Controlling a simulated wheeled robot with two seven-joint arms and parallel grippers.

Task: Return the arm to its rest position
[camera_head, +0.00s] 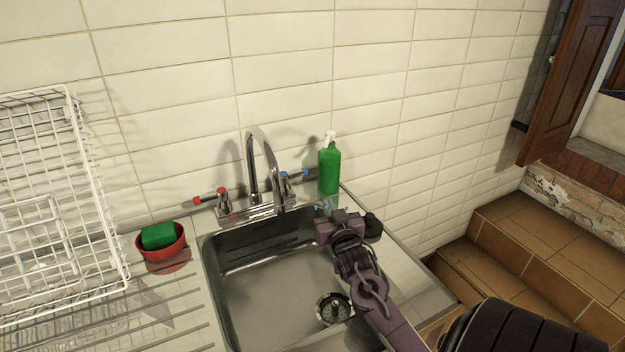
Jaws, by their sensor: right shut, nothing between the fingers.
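My right arm (386,308) comes in from the lower right and reaches over the right part of the metal sink (250,292). My right gripper (328,208) is at its end, near the sink's back right corner, close to the blue-marked tap handle. It is shut and appears empty. Whether it touches the tap is hard to tell. My left gripper is not in view.
A chrome faucet (252,172) has a red-marked handle (224,203) and a blue-marked handle (286,184). A green bottle (329,170) stands behind the gripper. A red bowl (177,249) with a green sponge (158,236) and a white dish rack (118,250) are left. Tiled steps (545,245) lie right.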

